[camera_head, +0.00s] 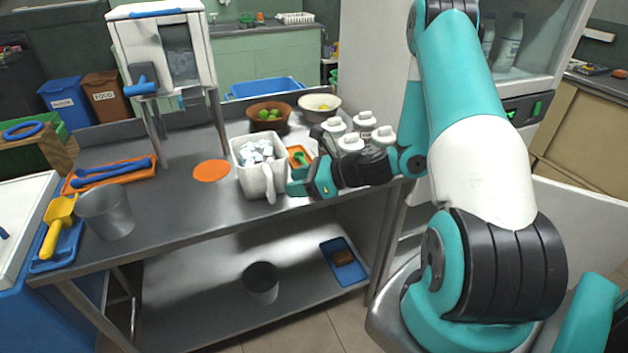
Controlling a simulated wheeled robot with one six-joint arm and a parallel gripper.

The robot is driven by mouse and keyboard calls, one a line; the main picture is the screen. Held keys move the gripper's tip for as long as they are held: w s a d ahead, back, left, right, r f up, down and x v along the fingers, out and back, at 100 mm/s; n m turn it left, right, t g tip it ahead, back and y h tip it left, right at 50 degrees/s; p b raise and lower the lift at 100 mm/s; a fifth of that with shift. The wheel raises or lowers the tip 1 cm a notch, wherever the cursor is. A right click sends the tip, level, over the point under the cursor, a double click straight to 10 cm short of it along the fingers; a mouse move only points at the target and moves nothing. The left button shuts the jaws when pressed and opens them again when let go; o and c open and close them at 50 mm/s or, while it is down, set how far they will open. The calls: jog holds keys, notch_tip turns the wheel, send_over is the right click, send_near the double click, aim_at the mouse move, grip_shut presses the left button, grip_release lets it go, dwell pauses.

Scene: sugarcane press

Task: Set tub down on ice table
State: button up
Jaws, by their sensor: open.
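A white tub (244,178) filled with pale ice cubes stands upright on the steel table (190,215), near the middle right of its top. Its handle (269,184) faces the front. My gripper (302,184) is open, just right of the tub and close to its handle side. The gripper seems apart from the handle, but the exact gap cannot be told. My arm comes in from the right, and the wrist hides part of the table top behind it.
An orange disc (211,171) lies left of the tub. A small orange tray (300,155), white-capped bottles (350,142) and two bowls, brown (268,121) and pale (319,108), crowd the right. A grey metal cup (106,212) and white dispenser (165,50) stand left. The front middle is clear.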

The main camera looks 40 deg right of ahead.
jog(key=v, duration=0.4)
jog(key=s+a+r+n+g, duration=0.3)
jog(key=a+r+n+g, duration=0.2)
jog(key=a+n, duration=0.45)
jog(key=s+a+r+n+g, duration=0.3)
jog(key=a+r+n+g, duration=0.15)
jog(key=a+n, duration=0.45)
jog(key=s+a+r+n+h, duration=0.2)
jog(key=s+r+n, duration=0.1)
jog(key=s+n, duration=0.3)
jog(key=s+a+r+n+g+h, duration=0.1)
jog(key=s+a+r+n+h, duration=0.1)
jog(key=s+r+n, duration=0.2)
jog(key=s+n, duration=0.3)
jog(key=n, duration=0.4)
jog(key=shift+s+a+r, duration=0.3)
jog(key=shift+a, duration=0.1)
